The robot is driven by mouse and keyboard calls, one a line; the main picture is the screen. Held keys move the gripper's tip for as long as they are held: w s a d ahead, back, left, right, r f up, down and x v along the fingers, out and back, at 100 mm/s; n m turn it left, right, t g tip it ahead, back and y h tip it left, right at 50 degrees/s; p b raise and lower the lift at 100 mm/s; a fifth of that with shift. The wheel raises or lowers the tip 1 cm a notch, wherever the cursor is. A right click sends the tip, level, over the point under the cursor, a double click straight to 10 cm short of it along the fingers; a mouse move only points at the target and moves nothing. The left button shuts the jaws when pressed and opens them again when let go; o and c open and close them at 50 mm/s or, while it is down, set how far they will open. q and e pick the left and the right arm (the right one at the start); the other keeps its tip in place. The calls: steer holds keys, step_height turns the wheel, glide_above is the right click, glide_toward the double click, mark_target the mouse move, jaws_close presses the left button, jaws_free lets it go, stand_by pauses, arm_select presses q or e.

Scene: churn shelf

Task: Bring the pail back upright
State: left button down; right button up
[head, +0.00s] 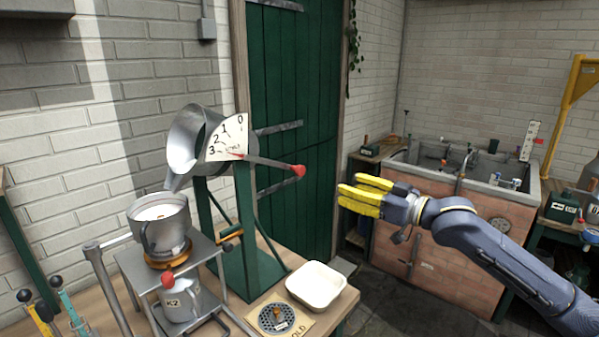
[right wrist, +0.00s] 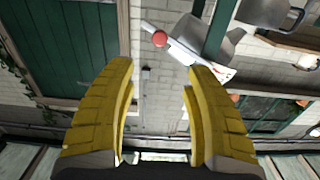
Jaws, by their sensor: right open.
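The grey metal pail (head: 185,148) hangs tilted in a green stand (head: 245,215), its spout pointing down to the left over a metal pot (head: 160,225) with pale contents. A lever (head: 268,162) ending in a red knob (head: 298,171) sticks out to the right and slightly down beside a dial (head: 228,140) marked 0 to 3. My right gripper (head: 348,190) is open and empty, right of the knob and apart from it. In the right wrist view, the knob (right wrist: 160,39) shows beyond the open yellow fingers (right wrist: 158,85), with the pail behind it. My left gripper is out of view.
A white tray (head: 316,300) and a round grate (head: 276,318) lie on the wooden bench below the lever. A metal stand (head: 172,265) holds the pot above a can marked K2 (head: 180,303). A brick sink (head: 440,235) stands at the right. The space around the knob looks clear.

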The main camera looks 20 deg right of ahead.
mark_target(303, 172)
steer(key=x, duration=1.7)
steer(key=shift+w, duration=0.15)
jaws_close()
steer(key=shift+f, duration=0.1)
